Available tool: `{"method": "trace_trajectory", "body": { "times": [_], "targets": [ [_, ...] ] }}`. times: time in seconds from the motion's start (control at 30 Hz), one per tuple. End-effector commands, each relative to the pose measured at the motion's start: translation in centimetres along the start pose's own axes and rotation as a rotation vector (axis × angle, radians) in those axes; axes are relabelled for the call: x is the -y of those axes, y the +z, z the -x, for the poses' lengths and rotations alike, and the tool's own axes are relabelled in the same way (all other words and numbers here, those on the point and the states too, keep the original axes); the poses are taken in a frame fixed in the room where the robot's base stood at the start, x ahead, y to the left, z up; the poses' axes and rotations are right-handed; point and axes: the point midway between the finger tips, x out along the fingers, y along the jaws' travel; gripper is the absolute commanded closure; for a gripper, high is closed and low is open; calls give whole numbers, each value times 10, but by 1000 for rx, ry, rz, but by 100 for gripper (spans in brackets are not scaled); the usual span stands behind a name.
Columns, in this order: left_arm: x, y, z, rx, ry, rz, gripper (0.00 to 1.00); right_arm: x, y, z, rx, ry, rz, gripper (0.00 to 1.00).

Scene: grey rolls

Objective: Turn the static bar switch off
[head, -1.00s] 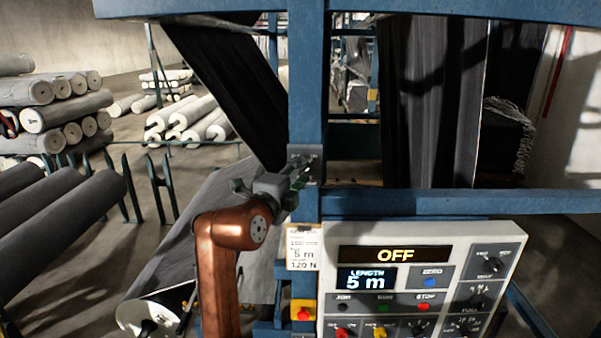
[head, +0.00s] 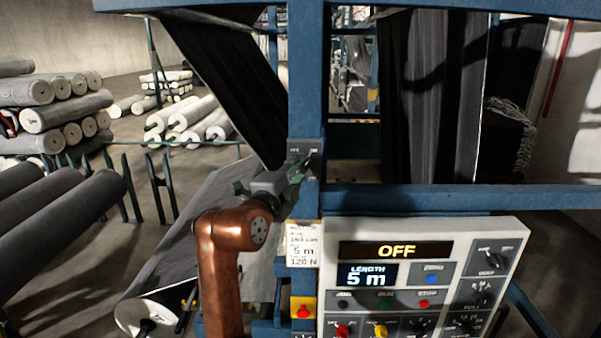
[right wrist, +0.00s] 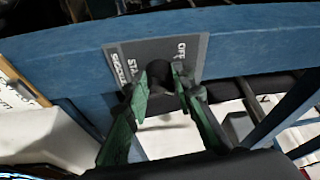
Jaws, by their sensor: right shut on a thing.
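The static bar switch has a grey plate (head: 303,145) on the blue upright post. In the right wrist view the plate (right wrist: 140,53) shows the word OFF at its right and partly readable lettering at its left. Its dark knob (right wrist: 158,74) stands out from the plate between my green fingers. My right gripper (head: 302,168) is at the plate, with its fingers shut on the knob; they also show in the right wrist view (right wrist: 163,78). Which way the knob points is hard to tell. My left gripper is not in view.
A control panel (head: 408,226) below right reads OFF and LENGTH 5 m. A paper tag (head: 303,244) and a red button on a yellow box (head: 303,308) sit on the post below. A blue crossbar (head: 450,200) runs right. Grey rolls (head: 60,215) lie left.

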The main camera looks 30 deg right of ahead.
Motion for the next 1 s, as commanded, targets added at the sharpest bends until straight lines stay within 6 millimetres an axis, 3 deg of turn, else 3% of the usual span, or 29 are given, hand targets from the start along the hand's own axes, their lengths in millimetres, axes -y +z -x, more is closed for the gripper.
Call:
{"method": "trace_trajectory", "body": {
  "times": [0.2, 0.5, 1.0],
  "targets": [
    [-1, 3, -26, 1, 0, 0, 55, -7, 0, 0, -2, -76, 180, 100],
    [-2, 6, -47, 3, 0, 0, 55, -9, -1, -1, -1, -184, 443, 100],
    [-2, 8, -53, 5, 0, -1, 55, -9, -4, -2, -1, -364, 880, 100]
  ]
}}
